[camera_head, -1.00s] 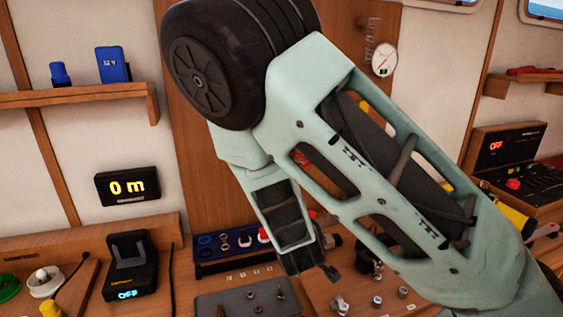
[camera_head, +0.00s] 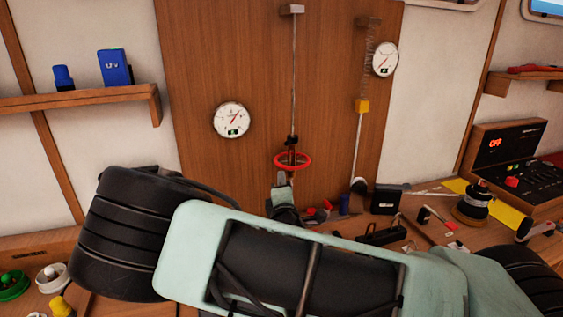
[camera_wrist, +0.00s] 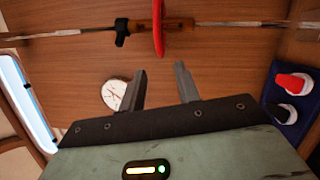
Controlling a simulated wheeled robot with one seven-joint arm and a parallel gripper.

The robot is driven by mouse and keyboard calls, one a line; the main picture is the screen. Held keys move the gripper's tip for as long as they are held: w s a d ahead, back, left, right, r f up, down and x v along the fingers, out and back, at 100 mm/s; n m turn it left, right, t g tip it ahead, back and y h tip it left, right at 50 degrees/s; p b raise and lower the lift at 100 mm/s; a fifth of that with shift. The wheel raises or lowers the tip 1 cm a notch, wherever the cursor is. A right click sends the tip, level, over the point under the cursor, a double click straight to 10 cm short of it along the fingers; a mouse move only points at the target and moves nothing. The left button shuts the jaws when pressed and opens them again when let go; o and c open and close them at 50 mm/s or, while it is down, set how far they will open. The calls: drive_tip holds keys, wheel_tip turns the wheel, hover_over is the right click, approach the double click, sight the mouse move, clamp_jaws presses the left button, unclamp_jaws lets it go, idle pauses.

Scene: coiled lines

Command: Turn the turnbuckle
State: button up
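The turnbuckle (camera_head: 292,151) hangs upright on a wire in front of the wooden panel in the head view, with a red ring (camera_head: 305,162) around it. In the wrist view the turnbuckle (camera_wrist: 180,23) lies sideways across the top, with a brown body, the red ring (camera_wrist: 159,30) and a black clip (camera_wrist: 122,31). My gripper (camera_wrist: 160,80) is open and empty, its two fingers apart and pointing toward the ring without touching it. In the head view my gripper (camera_head: 281,184) shows just below the ring; its fingertips are hard to make out.
Two dials (camera_head: 230,120) (camera_head: 385,59) are on the panel. A spring with a yellow block (camera_head: 362,106) hangs right of the wire. My forearm hides much of the bench.

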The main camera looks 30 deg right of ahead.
sight(281, 166)
drive_tip(key=p+x, duration=0.3)
drive_tip(key=x, duration=0.6)
drive_tip(key=shift+w, duration=0.2)
drive_tip(key=shift+f, duration=0.1)
clamp_jaws()
